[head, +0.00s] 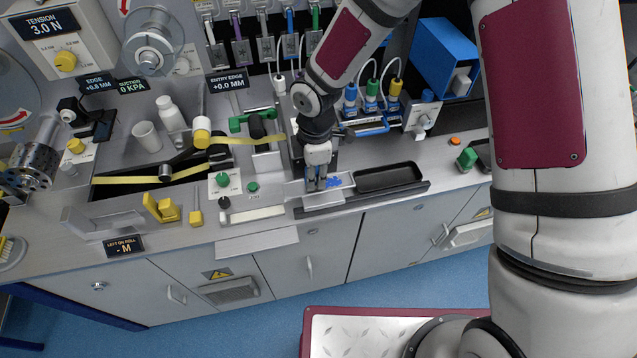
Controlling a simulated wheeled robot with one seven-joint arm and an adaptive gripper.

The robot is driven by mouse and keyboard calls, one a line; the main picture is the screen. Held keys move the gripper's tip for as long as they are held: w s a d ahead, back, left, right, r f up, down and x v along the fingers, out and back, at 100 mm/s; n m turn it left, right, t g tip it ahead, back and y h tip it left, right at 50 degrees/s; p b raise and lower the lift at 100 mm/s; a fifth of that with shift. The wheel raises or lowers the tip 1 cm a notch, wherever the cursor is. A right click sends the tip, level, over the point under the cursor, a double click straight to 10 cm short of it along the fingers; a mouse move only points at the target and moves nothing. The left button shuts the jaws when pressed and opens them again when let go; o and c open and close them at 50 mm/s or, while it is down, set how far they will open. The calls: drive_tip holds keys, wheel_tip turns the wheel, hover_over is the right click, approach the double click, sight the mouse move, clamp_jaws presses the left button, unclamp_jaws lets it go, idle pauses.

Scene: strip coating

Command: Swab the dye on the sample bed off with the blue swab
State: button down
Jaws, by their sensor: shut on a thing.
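The sample bed (323,198) is a pale, flat plate at the front of the bench, below the middle of the view. A blue patch of dye (334,183) lies on it, just right of my gripper. My gripper (316,184) points down over the left part of the bed, with its fingertips at or just above the surface. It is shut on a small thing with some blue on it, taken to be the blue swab. The fingers hide most of the swab, and I cannot tell whether it touches the bed.
An empty black tray (389,178) sits right of the bed. Behind it stand blue-, green- and yellow-capped bottles (371,103) and a blue box (445,58). A yellow strip (125,180) and rollers lie left.

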drive_tip(key=shift+a, duration=0.3)
drive_tip(key=shift+s, duration=0.1)
drive_tip(key=shift+r+p, duration=0.4)
drive_tip(key=shift+r, duration=0.65)
drive_tip(key=shift+w+d, duration=0.4)
drive_tip(key=shift+d, duration=1)
drive_tip(key=shift+w+d, duration=0.4)
drive_tip(key=shift+d, duration=1.05)
drive_tip(key=shift+w+d, duration=0.4)
drive_tip(key=shift+d, duration=1)
drive_tip(key=shift+f, duration=0.9)
